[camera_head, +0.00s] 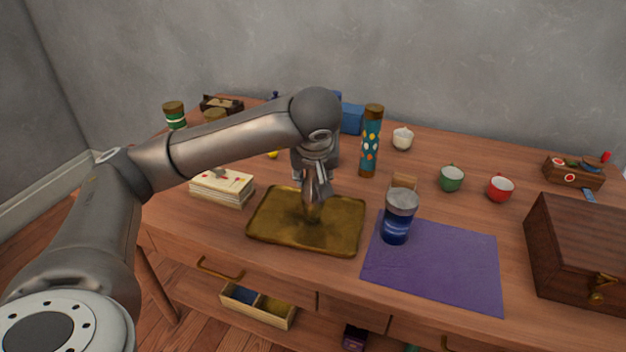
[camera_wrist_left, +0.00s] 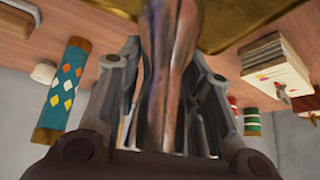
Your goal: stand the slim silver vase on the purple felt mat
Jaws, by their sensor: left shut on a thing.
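The slim silver vase (camera_head: 313,212) is upright at the middle of a brass tray (camera_head: 268,230), with its upper part hidden by my left gripper (camera_head: 315,188). I cannot tell whether its base touches the tray. The left wrist view shows the shiny vase (camera_wrist_left: 172,70) between the two fingers of my left gripper (camera_wrist_left: 170,105), which is shut on it. The purple felt mat (camera_head: 430,268) lies to the right of the tray. My right gripper is not in view.
A tall teal patterned cylinder (camera_head: 371,145) stands behind the tray. A stack of cards (camera_head: 222,187) lies left of it. Green (camera_head: 452,178) and red (camera_head: 500,187) cups stand behind the mat, and a wooden box (camera_head: 580,250) to its right. The mat's middle and right are clear.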

